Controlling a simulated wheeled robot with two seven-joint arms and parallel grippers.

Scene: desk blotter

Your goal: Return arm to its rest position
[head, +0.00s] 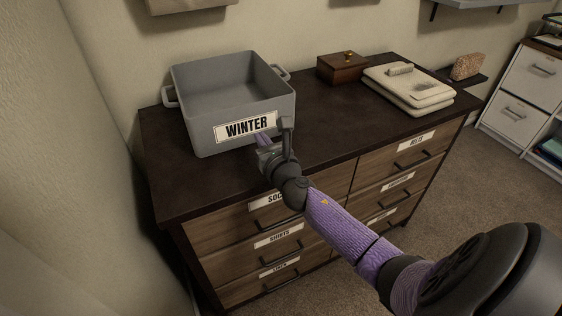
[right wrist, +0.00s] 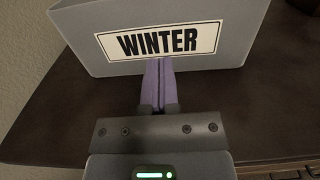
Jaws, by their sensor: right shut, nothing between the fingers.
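My right arm reaches in from the lower right of the head view across the drawer fronts. My right gripper (head: 262,138) is at the front of the grey bin labelled WINTER (head: 192,133), over the dresser top. In the right wrist view, the gripper's purple fingers (right wrist: 158,82) are closed together with nothing between them, and their tips overlap the lower edge of the WINTER label (right wrist: 160,42). I cannot tell whether they touch the bin. The bin looks empty inside. My left gripper is not in view.
The dark dresser top (head: 325,125) is clear right of the bin. A small wooden box (head: 342,70) and folded cream cloths (head: 410,92) lie farther right. Labelled drawers (head: 240,225) are shut below. A wall stands close at left, and a white cabinet (head: 520,100) at far right.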

